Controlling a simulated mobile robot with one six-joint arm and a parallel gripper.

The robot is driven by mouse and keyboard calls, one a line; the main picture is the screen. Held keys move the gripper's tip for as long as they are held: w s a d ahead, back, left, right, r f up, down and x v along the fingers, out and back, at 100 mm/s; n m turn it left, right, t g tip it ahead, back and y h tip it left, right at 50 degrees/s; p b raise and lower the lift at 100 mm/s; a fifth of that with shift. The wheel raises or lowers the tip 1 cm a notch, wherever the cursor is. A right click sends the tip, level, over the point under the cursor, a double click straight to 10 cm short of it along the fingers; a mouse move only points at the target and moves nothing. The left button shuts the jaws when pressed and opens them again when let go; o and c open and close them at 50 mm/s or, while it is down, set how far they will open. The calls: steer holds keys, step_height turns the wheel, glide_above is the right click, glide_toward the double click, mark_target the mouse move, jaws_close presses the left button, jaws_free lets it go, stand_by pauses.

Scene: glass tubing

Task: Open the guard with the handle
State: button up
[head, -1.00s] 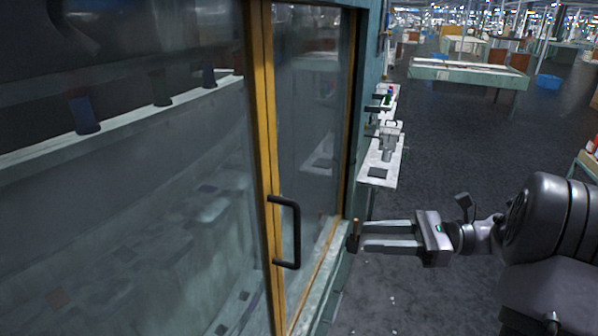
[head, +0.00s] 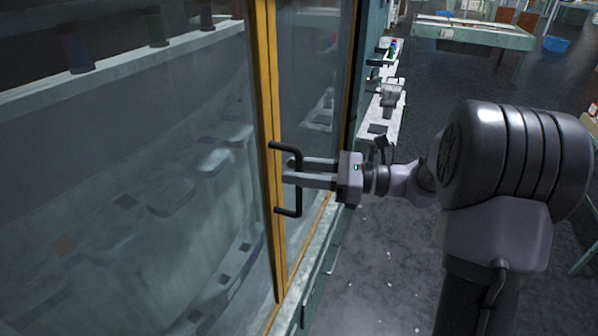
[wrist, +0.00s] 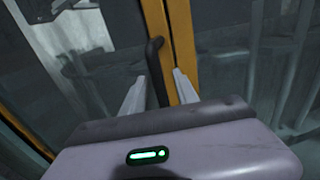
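The guard is a glazed panel with a yellow frame (head: 265,110), and it looks closed. A black bar handle (head: 297,205) stands upright on the yellow frame. My gripper (head: 288,171) reaches the handle from the right, at about mid-height of the bar. In the head view the lower finger passes in front of the bar and the upper one lies behind it. In the wrist view the handle (wrist: 154,65) rises between the two spread fingers (wrist: 159,77), with gaps visible beside it. The fingers partly hide the bar, and whether either touches it is unclear.
A green-grey sill (head: 300,300) runs below the glass. White benches (head: 381,122) with small equipment stand along the machine's side behind my gripper. Open dark floor (head: 385,270) lies to the right, with a large table (head: 470,35) farther back.

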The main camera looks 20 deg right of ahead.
jaws_close()
stand_by(1.4)
